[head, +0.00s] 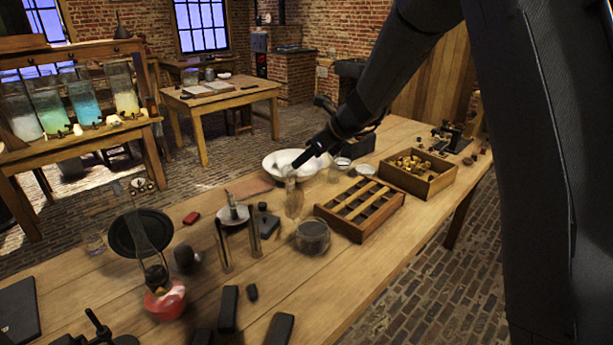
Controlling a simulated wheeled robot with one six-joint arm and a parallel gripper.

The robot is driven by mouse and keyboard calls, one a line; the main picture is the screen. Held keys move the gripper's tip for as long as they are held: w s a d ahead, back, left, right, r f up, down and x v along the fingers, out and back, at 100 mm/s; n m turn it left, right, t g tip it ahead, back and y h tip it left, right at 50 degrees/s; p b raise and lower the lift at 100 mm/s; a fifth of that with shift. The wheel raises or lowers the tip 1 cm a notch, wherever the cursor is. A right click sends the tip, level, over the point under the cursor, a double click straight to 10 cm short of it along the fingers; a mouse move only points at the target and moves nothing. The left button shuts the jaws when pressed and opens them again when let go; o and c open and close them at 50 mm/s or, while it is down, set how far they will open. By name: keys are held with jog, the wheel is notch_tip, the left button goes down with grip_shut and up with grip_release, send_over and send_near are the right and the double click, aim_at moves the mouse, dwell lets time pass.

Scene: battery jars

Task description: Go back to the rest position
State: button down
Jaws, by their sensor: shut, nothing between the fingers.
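My gripper (305,160) is at the end of my dark arm, which reaches in from the upper right. It is shut and holds nothing. It hangs over the workbench (350,300), in front of the white bowl (280,163) and just above a small clear glass vessel (294,198). Whether the fingertips touch the glass cannot be told.
A slotted wooden rack (360,237) and a wooden box of brass pieces (447,182) stand to the right. A glass jar (312,236), metal rods (222,245) and an oil lamp (163,290) stand nearer. Bench space at the lower right is clear.

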notch_tip(320, 180, up, 4)
jog(key=w+a, duration=0.1)
jog(key=a, duration=0.1)
jog(key=s+d+f+n+g+h, duration=0.1)
jog(key=s+d+f+n+h, duration=0.1)
jog(key=s+d+f+n, duration=0.2)
jog(key=s+d+f+n+g+h+b, duration=0.1)
jog(key=s+d+f+n, duration=0.3)
jog(key=s+d+n, duration=0.6)
jog(key=s+d+f+n+g+h+b, duration=0.1)
jog(key=s+d+f+n+h, duration=0.3)
jog(key=s, duration=1.6)
jog(key=d+n, duration=0.3)
jog(key=n, duration=0.3)
jog(key=shift+s+n, duration=0.25)
jog(key=shift+n, duration=0.05)
